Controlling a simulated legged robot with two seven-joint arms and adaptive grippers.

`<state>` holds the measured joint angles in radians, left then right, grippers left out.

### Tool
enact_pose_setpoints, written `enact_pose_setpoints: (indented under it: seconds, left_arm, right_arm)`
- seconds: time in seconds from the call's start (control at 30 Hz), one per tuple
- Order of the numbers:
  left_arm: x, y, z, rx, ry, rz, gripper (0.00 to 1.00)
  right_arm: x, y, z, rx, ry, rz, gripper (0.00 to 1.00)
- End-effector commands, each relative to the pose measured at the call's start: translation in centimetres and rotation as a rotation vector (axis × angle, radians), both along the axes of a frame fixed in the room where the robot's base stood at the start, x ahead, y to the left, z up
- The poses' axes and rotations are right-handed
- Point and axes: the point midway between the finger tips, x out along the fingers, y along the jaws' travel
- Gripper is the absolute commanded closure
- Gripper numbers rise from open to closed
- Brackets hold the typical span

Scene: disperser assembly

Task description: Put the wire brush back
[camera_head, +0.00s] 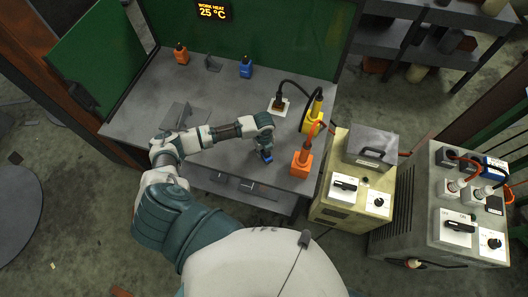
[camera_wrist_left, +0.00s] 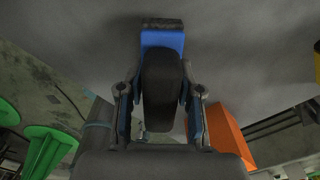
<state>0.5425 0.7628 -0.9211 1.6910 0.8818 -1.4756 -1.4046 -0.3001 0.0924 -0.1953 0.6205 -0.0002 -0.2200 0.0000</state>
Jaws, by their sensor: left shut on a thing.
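My left gripper (camera_head: 265,146) hangs over the front right part of the grey workbench (camera_head: 150,95). It is shut on the wire brush (camera_head: 266,159), seen as a blue block low between the fingers. In the left wrist view the brush (camera_wrist_left: 163,40) has a black handle, a blue body and a dark strip at the far end. The fingers of my left gripper (camera_wrist_left: 160,88) sit on both sides of the handle. Whether the brush touches the bench is unclear. My right gripper is not in view.
A blue block (camera_head: 246,69) and an orange one (camera_head: 181,56), both black-topped, stand at the back.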

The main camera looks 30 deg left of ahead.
Motion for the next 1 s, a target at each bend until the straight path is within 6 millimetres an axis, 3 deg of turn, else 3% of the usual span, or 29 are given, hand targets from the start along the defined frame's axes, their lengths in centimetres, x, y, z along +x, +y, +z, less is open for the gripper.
enact_pose_setpoints:
  seconds: [0.1, 0.27, 0.3, 0.4, 0.57, 0.77, 1.0]
  left_arm:
    - [-0.1, 0.3, -1.7, -0.002, 0.002, 0.001, 1.0]
    - [0.0, 0.2, -1.8, -0.001, 0.001, 0.0, 1.0]
    - [-0.1, 0.1, -1.8, 0.001, 0.001, 0.0, 0.63]
    - [-0.1, 0.0, -1.8, 0.002, 0.001, -0.001, 0.4]
    - [0.0, -0.3, -1.7, 0.005, 0.0, 0.0, 0.4]
    - [0.0, -0.2, -1.3, 0.002, 0.0, -0.001, 0.4]
    - [0.1, 0.1, 2.9, 0.0, -0.004, -0.001, 0.4]
  right_arm:
    - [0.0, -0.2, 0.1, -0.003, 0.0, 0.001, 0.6]
    - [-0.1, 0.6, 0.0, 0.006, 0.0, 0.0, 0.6]
    - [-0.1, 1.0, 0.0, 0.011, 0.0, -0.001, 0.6]
    - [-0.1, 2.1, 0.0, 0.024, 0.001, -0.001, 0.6]
    - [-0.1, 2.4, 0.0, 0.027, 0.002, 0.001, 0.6]
    - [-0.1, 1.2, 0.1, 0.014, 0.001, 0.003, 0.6]
    - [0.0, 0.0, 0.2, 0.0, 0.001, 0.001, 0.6]
